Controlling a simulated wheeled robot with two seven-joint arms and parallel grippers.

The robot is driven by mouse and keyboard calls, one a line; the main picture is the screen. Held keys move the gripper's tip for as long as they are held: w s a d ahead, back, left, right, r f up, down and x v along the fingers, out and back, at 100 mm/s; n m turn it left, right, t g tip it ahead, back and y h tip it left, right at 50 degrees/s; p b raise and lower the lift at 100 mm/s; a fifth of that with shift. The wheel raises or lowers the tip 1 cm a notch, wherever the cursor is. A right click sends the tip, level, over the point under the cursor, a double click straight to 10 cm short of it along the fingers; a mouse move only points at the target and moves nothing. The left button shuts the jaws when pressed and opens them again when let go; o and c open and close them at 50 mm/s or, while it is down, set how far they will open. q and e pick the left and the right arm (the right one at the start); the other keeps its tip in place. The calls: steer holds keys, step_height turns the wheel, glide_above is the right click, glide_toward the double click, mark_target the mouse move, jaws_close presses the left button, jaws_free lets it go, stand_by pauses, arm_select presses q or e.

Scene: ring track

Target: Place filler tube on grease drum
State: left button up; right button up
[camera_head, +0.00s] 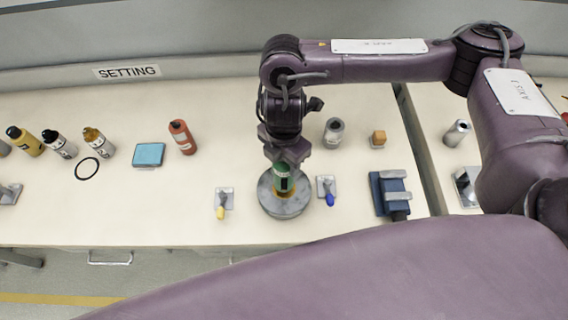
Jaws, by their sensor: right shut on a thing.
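My right gripper (287,160) points down over the bench and is shut on a green tube with a dark label, which I take as the filler tube (284,184). The tube is upright above the middle of a grey round piece, which I take as the grease drum (283,208). I cannot tell whether the tube's lower end touches the drum or hangs just above it. The gripper hides the tube's top. My left gripper is not in view.
A yellow-tipped fixture (222,203) and a blue-tipped fixture (328,190) flank the drum closely. A blue vise-like block (390,193), a grey cylinder (334,132) and a wooden cube (378,138) stand right. A red bottle (182,138) and light-blue box (149,154) stand left.

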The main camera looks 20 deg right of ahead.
step_height(320, 180, down, 3)
steer(key=shift+r, duration=0.1)
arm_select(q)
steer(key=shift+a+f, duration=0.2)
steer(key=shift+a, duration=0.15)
arm_select(e)
steer(key=shift+b, duration=0.3)
steer(key=o, duration=1.4)
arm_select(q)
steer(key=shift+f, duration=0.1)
arm_select(e)
steer(key=shift+r, duration=0.25)
step_height(320, 180, up, 12)
steer(key=shift+f, duration=0.2)
